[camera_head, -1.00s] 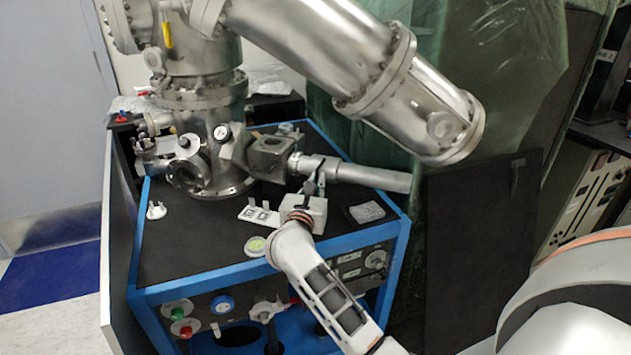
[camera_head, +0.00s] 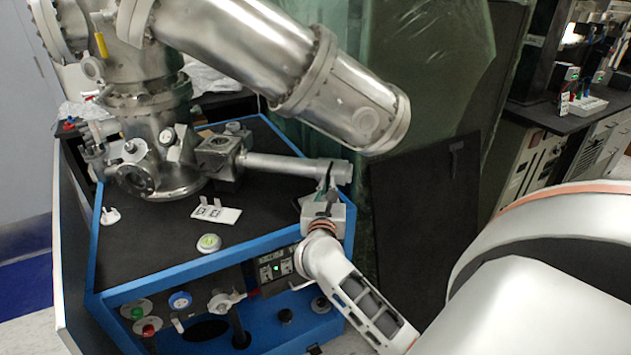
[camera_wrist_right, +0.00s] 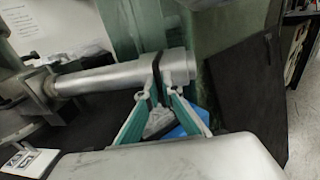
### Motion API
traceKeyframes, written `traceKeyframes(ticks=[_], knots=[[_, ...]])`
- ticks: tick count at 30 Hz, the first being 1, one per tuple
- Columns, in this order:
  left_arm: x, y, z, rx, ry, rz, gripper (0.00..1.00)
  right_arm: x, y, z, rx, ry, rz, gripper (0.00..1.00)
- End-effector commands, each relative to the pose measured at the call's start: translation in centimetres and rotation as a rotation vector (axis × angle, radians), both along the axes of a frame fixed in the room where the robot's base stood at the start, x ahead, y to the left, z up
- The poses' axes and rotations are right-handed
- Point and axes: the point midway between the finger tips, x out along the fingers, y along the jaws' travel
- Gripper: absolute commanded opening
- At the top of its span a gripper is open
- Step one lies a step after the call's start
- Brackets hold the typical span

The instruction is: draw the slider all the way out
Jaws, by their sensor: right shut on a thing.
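The slider (camera_head: 338,171) is a thick metal sleeve at the outer right end of a thinner silver tube (camera_head: 285,166). The tube juts right from a square metal block (camera_head: 216,160) on the chamber. My right gripper (camera_head: 328,178) is shut on the slider from below and in front. In the right wrist view the slider (camera_wrist_right: 178,67) is at the tube's right end, with a dark band beside the fingers. The green-padded fingers (camera_wrist_right: 155,86) meet it from below, and their exact contact is partly hidden. A long bare length of tube (camera_wrist_right: 100,76) shows left of the fingers. My left gripper is not in view.
A large metal cylinder (camera_head: 350,105) hangs above the slider. The blue-framed bench (camera_head: 200,268) with a black top lies below, with a white plate (camera_head: 216,213) and a round green-white gauge (camera_head: 208,243) on it. A dark panel (camera_head: 425,215) stands to the right.

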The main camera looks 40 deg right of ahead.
Motion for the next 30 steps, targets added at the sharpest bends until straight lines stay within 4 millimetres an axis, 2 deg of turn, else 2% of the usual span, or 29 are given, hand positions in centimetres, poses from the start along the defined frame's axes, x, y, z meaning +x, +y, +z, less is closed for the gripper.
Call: traceKeyframes(ticks=[14, 16, 17, 26, 30], knots=[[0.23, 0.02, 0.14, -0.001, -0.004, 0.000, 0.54, -0.49, -0.33, -0.09, 0.000, 0.001, 0.000, 0.00], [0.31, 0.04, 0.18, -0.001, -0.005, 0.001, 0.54, -0.49, -0.33, -0.09, 0.000, 0.001, 0.000, 0.19], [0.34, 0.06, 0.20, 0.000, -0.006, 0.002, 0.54, -0.49, -0.33, -0.09, 0.000, 0.001, 0.000, 0.22], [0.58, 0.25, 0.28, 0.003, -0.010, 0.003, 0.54, -0.49, -0.30, -0.04, 0.000, 0.000, 0.000, 0.22], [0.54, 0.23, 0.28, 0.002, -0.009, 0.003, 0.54, -1.00, 0.30, -0.07, 0.001, 0.001, 0.001, 0.22]])
